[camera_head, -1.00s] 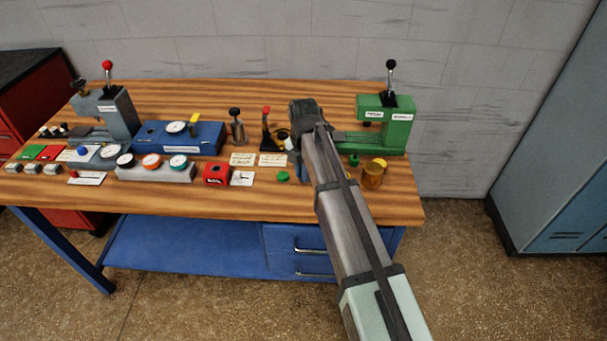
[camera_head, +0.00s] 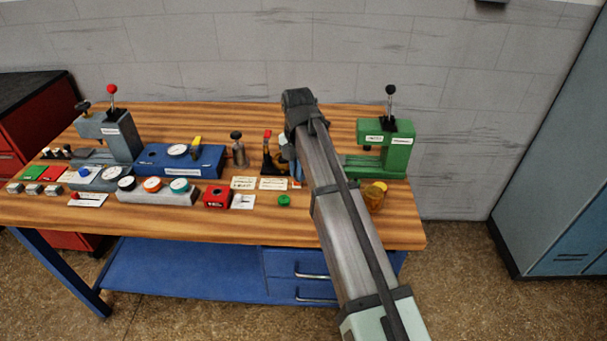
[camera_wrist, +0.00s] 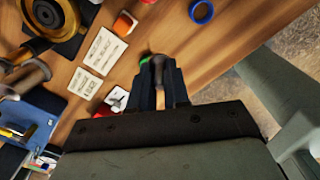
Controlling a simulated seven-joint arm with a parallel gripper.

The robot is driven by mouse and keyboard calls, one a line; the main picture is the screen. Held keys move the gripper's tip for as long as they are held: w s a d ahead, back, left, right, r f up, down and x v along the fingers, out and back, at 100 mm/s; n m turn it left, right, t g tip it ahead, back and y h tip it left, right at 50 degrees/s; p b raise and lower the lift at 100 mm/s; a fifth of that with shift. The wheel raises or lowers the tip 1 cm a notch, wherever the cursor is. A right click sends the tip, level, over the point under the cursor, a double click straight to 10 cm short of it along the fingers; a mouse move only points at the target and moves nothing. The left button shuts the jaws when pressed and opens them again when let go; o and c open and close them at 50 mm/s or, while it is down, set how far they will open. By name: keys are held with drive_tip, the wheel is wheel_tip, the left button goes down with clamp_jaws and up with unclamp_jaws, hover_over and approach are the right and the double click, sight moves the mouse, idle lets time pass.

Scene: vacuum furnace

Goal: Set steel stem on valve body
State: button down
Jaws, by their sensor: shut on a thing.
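My gripper (camera_wrist: 160,85) is shut in the wrist view, with its two dark fingers close together. A small grey-brown end (camera_wrist: 157,61) shows between the fingertips; it appears to be the steel stem, though most of it is hidden by the fingers. In the head view my arm hides the fingertips and what they hold. My gripper is above the right half of the bench. A brass-coloured round part (camera_wrist: 38,32) with a dark centre lies at the upper left of the wrist view; I cannot tell whether it is the valve body.
The wooden bench (camera_head: 150,222) holds a green press (camera_head: 392,150), an amber cylinder (camera_head: 376,196), a green cap (camera_head: 284,200), a red box (camera_head: 217,197), a blue gauge box (camera_head: 205,160) and a grey cylinder (camera_head: 238,152). Bare wood lies along the front edge.

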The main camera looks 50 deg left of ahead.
drive_tip(key=w+a, duration=0.2)
drive_tip(key=a, duration=0.3)
drive_tip(key=w+a, duration=0.2)
drive_tip(key=a, duration=0.2)
drive_tip(key=w+a+f, duration=0.1)
drive_tip(key=w+a, duration=0.1)
drive_tip(key=a, duration=0.3)
drive_tip(key=shift+w+a, duration=0.1)
drive_tip(key=shift+a, duration=0.2)
drive_tip(key=shift+f, duration=1.1)
drive_tip(key=shift+f, duration=0.55)
idle(1.0)
drive_tip(key=c, duration=1)
unclamp_jaws()
drive_tip(key=shift+o, duration=0.4)
drive_tip(key=o, duration=0.3)
wheel_tip(320, 180, up, 8)
drive_tip(key=shift+f, duration=0.25)
idle(0.5)
